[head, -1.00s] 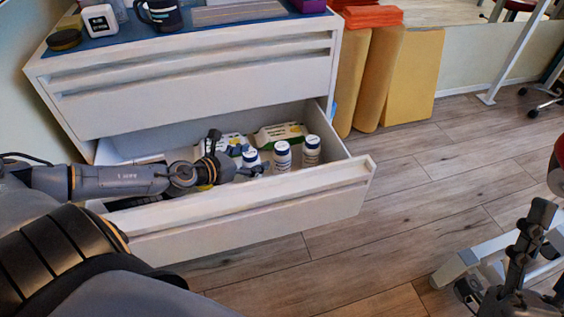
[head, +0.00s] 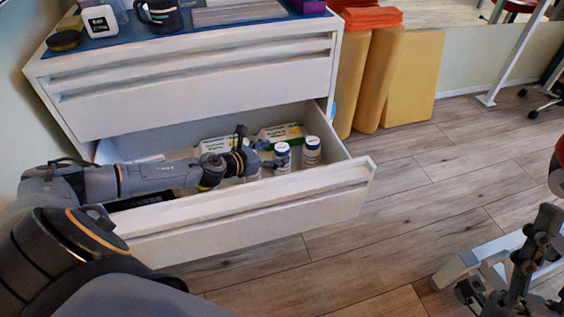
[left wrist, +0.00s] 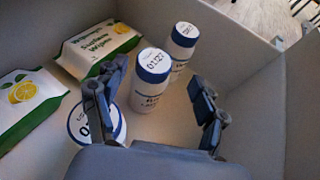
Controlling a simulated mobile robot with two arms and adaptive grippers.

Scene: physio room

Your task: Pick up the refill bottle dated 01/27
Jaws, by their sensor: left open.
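Three white bottles with blue-rimmed caps stand upright in a row in the open drawer. The middle bottle (head: 282,160) has a cap that reads 01/27 in the left wrist view (left wrist: 146,95). The right bottle (head: 311,152) stands behind it in the left wrist view (left wrist: 184,42); its date is too small to read. The left bottle (left wrist: 82,128) is partly hidden by a finger, its date only partly visible. My left gripper (head: 262,152) is open in the drawer, its fingers (left wrist: 152,103) on either side of the middle bottle's view. My right gripper (head: 535,245) is at lower right.
Two packs of wipes (left wrist: 97,47) (left wrist: 27,103) lie along the drawer's back. The cabinet top (head: 190,22) holds several items.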

